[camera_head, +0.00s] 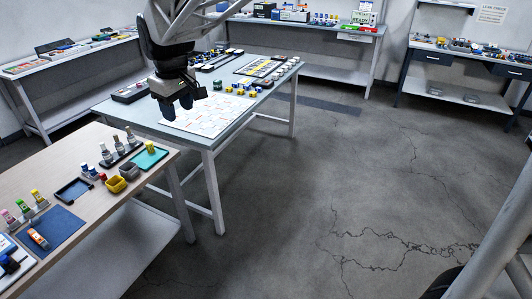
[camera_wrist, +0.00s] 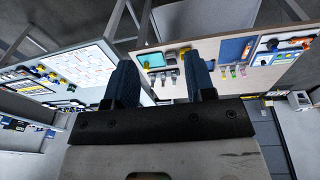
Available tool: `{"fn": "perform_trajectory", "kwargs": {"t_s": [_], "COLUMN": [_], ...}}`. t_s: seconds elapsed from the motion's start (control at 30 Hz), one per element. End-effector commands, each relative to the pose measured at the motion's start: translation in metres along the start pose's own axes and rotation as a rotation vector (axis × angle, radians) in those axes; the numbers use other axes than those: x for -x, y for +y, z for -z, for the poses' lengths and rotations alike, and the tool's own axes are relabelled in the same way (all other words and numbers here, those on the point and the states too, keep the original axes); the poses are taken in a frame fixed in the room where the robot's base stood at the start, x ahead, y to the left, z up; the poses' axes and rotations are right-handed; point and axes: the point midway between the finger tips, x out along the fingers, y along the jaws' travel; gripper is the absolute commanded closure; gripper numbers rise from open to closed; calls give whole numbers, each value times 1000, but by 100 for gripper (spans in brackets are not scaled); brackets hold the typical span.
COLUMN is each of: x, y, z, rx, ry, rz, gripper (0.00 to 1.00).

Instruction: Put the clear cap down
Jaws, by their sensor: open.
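I cannot pick out a clear cap in either view; the small items on the benches are too small to tell. My gripper (camera_head: 178,106) hangs in the air in the head view, in front of the white printed sheet (camera_head: 210,116) on the middle table. In the wrist view my gripper (camera_wrist: 160,76) has its two dark fingers spread well apart, with nothing seen between them. The wooden bench (camera_head: 50,165) at the left holds a teal tray (camera_head: 150,157), small bottles and a blue mat (camera_head: 62,226).
The middle table (camera_head: 222,128) carries rows of small parts. More loaded benches line the walls. The cracked floor (camera_head: 340,190) at the right is open.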

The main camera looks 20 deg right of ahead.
Motion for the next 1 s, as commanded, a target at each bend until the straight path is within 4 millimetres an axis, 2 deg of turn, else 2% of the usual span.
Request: {"fn": "perform_trajectory", "kwargs": {"t_s": [0.03, 0.1, 0.47, 0.77, 1.0], "x": [3, 6, 13, 8, -4], "y": [1, 1, -7, -25, -44], "z": [-17, -38, -144, -227, -290], "rx": [-27, -67, -267, -434, -568], "ry": [2, 5, 20, 36, 49], "rz": [-3, -7, -27, -45, -58], "gripper": [50, 50, 50, 50, 50]}}
